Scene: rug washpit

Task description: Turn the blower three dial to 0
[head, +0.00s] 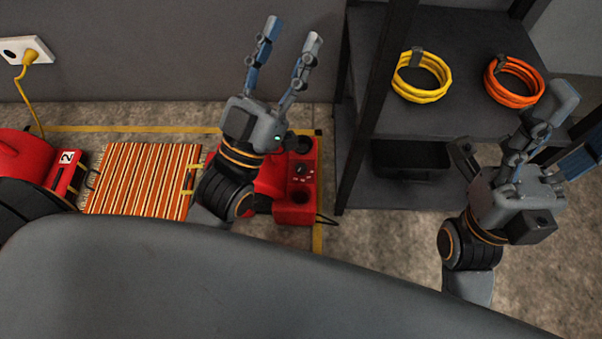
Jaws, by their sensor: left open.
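A red blower (296,209) stands on the floor left of the shelf, partly hidden behind my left gripper and forearm. No number is visible on it. Its top has a small dark dial panel (300,171) with pale marks; the dial's setting is too small to read. My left gripper (292,33) is open and empty, fingers pointing up the picture, with its palm just above and left of the dial panel in the picture. My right gripper (558,98) is in front of the shelf at the right, apart from the blower; its finger opening is unclear.
Another red blower (66,158) marked 2 stands at the left. A striped orange rug (140,178) lies between the blowers. A dark shelf (450,112) holds yellow (421,99) and orange (500,98) hose coils. A yellow plug (30,57) sits in the wall outlet.

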